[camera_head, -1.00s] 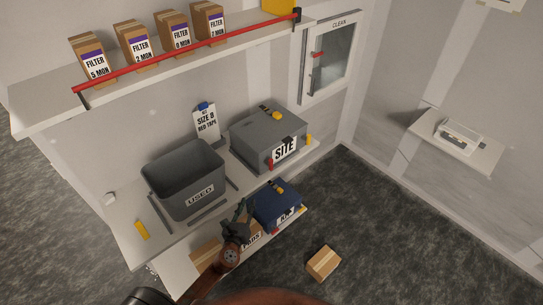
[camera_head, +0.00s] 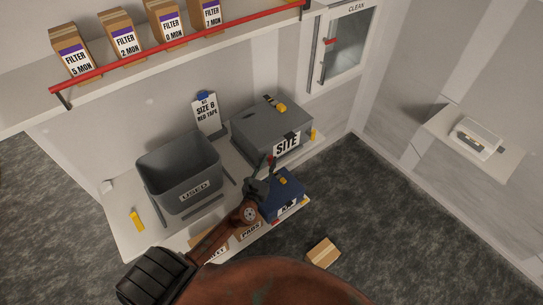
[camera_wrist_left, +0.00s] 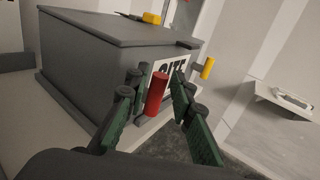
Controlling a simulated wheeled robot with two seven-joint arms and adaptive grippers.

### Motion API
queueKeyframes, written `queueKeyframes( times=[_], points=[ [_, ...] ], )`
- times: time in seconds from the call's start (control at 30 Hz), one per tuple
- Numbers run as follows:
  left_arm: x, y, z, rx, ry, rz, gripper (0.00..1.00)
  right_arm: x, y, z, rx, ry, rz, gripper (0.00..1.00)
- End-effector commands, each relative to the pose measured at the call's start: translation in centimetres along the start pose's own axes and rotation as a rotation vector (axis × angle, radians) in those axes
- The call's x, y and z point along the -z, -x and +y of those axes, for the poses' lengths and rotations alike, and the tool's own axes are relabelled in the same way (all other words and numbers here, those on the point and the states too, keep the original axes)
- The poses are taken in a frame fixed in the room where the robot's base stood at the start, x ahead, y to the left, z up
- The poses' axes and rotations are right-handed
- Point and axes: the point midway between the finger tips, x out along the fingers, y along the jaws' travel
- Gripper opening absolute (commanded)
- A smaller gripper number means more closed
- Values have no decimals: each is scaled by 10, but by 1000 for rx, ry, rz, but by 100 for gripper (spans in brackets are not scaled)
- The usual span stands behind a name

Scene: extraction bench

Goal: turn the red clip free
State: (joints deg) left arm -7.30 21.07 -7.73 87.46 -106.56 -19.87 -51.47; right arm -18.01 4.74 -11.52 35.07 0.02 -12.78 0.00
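The red clip (camera_head: 270,159) is on the front of the grey SITE box (camera_head: 262,125), at the left of its label. In the left wrist view the red clip (camera_wrist_left: 156,95) stands upright, tilted slightly, between the two green-padded fingers. My left gripper (camera_head: 264,174) is open at the box front, its fingers on either side of the clip. I cannot tell if either finger touches it. A yellow clip (camera_wrist_left: 208,68) sits at the right of the label. The gripper partly hides the label in the wrist view. My right gripper is not in view.
A grey USED bin (camera_head: 180,172) stands left of the box on the same shelf. A cardboard box (camera_head: 322,253) lies on the floor.

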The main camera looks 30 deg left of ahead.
Motion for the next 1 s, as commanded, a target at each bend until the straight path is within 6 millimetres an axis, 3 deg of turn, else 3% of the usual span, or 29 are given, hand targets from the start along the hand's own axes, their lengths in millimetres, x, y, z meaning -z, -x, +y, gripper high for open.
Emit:
queueKeyframes(
  times=[0.13,0.43,0.53,0.87,1.0],
  points=[
    [-1,-19,-1,2,-1,-1,22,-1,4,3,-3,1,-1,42],
    [0,-27,-3,5,0,1,22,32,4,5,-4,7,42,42],
    [0,-27,-3,5,0,0,22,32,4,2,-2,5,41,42],
    [0,-27,-3,5,0,1,0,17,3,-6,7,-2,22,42],
    [0,-27,-3,4,0,1,0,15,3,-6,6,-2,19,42]
  ],
)
